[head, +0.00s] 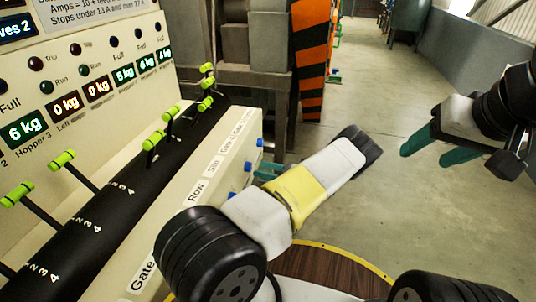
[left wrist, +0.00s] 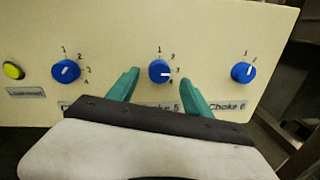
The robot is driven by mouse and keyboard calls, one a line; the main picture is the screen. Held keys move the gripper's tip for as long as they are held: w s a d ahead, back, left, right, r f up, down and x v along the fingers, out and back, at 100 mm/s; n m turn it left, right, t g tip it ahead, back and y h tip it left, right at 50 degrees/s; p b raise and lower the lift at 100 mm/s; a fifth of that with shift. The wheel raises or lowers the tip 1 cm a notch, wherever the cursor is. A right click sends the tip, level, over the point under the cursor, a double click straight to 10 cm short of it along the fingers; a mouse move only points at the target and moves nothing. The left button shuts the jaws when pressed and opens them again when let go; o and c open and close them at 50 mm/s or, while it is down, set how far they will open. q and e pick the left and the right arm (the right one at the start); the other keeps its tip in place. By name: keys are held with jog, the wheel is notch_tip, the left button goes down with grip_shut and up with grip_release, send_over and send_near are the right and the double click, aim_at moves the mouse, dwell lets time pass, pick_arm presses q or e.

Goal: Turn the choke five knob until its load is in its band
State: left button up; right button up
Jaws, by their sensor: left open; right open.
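The choke five knob (left wrist: 160,72) is a blue round knob on the cream panel in the left wrist view. Its white pointer line points right, towards the 3. My left gripper (left wrist: 161,85) is open, with one teal finger on each side of this knob; I cannot tell whether they touch it. The gripper body partly hides the Choke 5 label (left wrist: 163,107). In the head view the left gripper (head: 267,171) reaches the panel's side beside the blue knobs. My right gripper (head: 440,150) is open and empty, over the floor at the right.
The choke six knob (left wrist: 243,72) is to the right and another blue knob (left wrist: 66,71) to the left. A yellow button (left wrist: 13,70) is further left. Green-handled levers (head: 62,161) stand along the black sloping top. Lit kg displays (head: 66,107) line the panel. The floor at right is clear.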

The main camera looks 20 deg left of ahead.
aim_at(251, 167)
pick_arm(q)
jog(key=shift+a, duration=2.1)
grip_shut()
